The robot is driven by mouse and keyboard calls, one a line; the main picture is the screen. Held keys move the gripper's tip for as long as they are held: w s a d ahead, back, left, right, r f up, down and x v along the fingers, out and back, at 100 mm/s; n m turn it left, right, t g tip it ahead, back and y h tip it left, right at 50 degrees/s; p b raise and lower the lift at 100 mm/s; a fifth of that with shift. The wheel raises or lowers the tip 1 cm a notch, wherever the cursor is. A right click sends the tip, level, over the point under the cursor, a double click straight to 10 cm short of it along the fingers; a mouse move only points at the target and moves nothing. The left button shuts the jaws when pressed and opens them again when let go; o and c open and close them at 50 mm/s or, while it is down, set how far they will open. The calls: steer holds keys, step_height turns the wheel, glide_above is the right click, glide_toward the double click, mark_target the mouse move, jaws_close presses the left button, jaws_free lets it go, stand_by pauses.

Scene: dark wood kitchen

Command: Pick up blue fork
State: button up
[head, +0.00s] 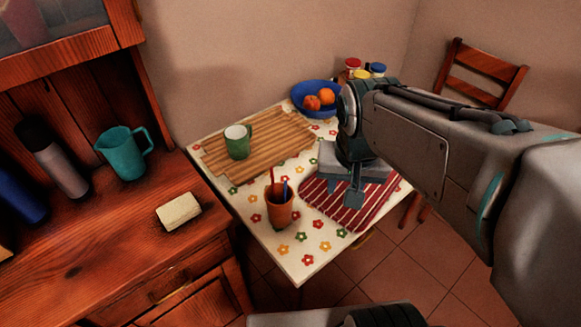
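A terracotta-coloured cup (279,209) stands upright on the flowered table. A thin blue handle (285,188) sticks up out of it beside a red one. The lower ends are hidden in the cup, so I cannot tell whether the blue one is a fork. My gripper (354,198) points down above the red striped cloth, to the right of the cup and apart from it. Its fingers are seen partly edge-on, and their opening is unclear. I see nothing held in it.
A wooden board (258,147) bears a green mug (238,142). Behind are a blue bowl (301,92) with orange fruit and several jars. The striped cloth (330,207) lies right of the cup. The table front is clear. A wooden cabinet (120,235) flanks the left.

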steer(key=w+a+r+m+g, duration=0.2)
steer(key=w+a+r+m, duration=0.1)
steer(key=w+a+m, duration=0.65)
glide_toward(285, 194)
steer(key=shift+n, duration=0.25)
steer(key=shift+w+d+f, duration=0.1)
steer(key=shift+w+f, duration=0.05)
steer(key=shift+f, duration=2.95)
